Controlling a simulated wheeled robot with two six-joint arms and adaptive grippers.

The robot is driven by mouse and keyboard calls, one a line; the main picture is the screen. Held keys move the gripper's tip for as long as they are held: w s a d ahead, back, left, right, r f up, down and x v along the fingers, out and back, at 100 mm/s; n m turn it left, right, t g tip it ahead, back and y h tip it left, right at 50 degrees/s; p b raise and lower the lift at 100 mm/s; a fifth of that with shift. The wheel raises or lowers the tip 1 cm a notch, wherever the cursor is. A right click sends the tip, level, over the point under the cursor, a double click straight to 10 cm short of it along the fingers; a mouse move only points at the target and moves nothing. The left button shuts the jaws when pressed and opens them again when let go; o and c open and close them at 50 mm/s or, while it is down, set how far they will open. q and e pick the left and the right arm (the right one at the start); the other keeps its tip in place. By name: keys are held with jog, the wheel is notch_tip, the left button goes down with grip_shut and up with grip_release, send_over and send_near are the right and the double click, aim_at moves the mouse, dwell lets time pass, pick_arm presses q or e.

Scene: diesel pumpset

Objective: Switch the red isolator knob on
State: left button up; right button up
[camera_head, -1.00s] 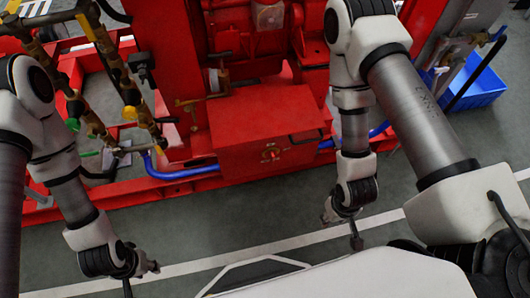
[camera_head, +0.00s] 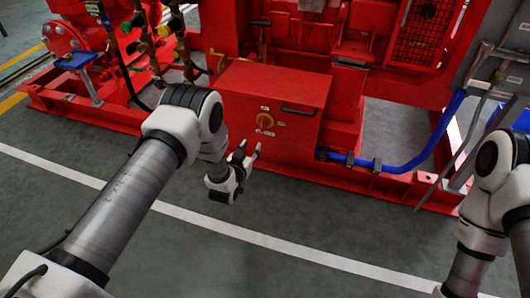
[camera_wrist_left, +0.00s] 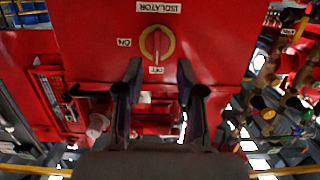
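The isolator knob (camera_head: 265,118) is on the front of a red box (camera_head: 235,98) in the head view. In the left wrist view the red knob (camera_wrist_left: 157,43) has a yellow ring around it, and its grip stands vertical, in line with the OFF label (camera_wrist_left: 156,70). The ON label (camera_wrist_left: 124,42) is to its left there. My left gripper (camera_head: 247,153) is open and empty, just in front of the box and apart from the knob. Its two fingers (camera_wrist_left: 158,80) show spread in the wrist view, below the knob. My right gripper is out of view.
The box has a dark handle (camera_head: 298,109) near its upper right. A blue pipe (camera_head: 400,165) runs along the red base frame (camera_head: 385,184) to the right. Pipes and valves (camera_head: 160,40) stand at the left. The grey floor (camera_head: 310,215) in front is open.

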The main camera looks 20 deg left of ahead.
aim_at(262, 124)
pick_arm(q)
jog(key=w+b, duration=0.1)
jog(key=w, duration=0.2)
jog(key=w+t+b, duration=0.1)
jog(key=w+b, duration=0.1)
jog(key=w, duration=0.2)
jog(key=w+r+t+b, duration=0.1)
jog(key=w, duration=0.2)
jog(key=shift+w+d+b, duration=0.15)
jog(key=shift+d+b, duration=0.15)
jog(key=shift+d, duration=0.05)
jog(key=shift+w+r, duration=0.2)
jog(key=shift+w, duration=0.25)
grip_shut()
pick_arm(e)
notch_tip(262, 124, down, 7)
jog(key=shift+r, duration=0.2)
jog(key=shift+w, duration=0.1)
